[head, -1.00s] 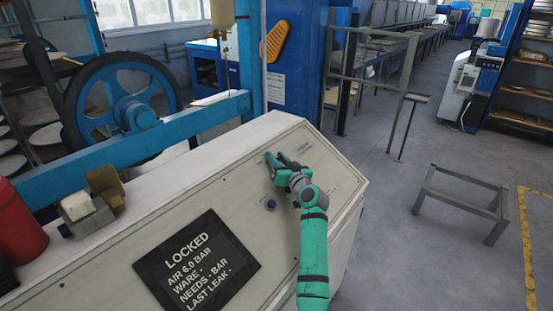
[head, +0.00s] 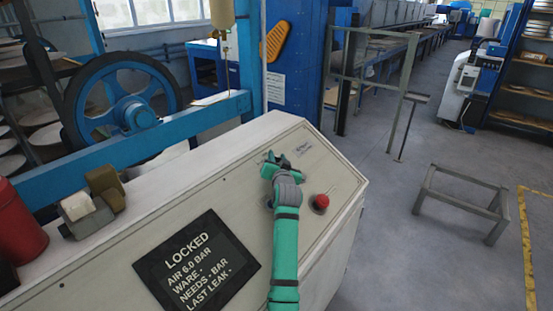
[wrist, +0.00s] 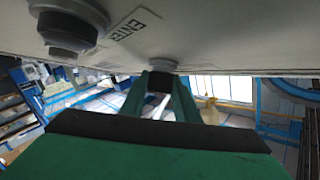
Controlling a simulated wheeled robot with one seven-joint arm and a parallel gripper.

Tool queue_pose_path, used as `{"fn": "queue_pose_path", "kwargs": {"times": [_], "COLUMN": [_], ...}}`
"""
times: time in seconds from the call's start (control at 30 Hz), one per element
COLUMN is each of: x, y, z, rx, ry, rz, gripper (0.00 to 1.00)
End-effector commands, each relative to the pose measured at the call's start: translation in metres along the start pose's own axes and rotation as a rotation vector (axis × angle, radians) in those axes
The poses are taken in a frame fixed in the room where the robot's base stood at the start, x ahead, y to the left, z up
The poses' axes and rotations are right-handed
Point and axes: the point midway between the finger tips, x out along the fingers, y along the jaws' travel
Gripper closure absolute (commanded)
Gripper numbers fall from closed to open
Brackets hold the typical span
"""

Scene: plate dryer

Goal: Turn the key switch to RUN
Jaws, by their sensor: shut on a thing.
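The key switch (wrist: 150,65) is a round grey collar on the pale control panel in the wrist view, with a dark part reaching between my fingers. My gripper (wrist: 158,88) is shut on that dark key part, its green fingers on either side. In the head view my gripper (head: 272,159) is at the upper part of the sloped console (head: 225,165) and hides the key. The key's pointing direction and any position markings cannot be read.
A red button (head: 321,202) stands right of my forearm. A black display (head: 197,262) reads LOCKED. A large round control (wrist: 68,28) sits by an ENTER label in the wrist view. A blue rail (head: 140,138) and a red container (head: 18,227) are at left.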

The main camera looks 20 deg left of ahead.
Motion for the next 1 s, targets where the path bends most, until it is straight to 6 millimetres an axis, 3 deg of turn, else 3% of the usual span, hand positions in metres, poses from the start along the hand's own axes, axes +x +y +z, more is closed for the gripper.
{"fn": "queue_pose_path", "kwargs": {"times": [0.7, 1.0], "x": [0.0005, 0.0003], "y": [-0.0012, -0.0001], "z": [-0.0002, 0.0001], "rx": [0.226, 0.283], "ry": [-0.002, -0.001], "rz": [0.445, 0.560], "gripper": [0.94, 0.94]}}
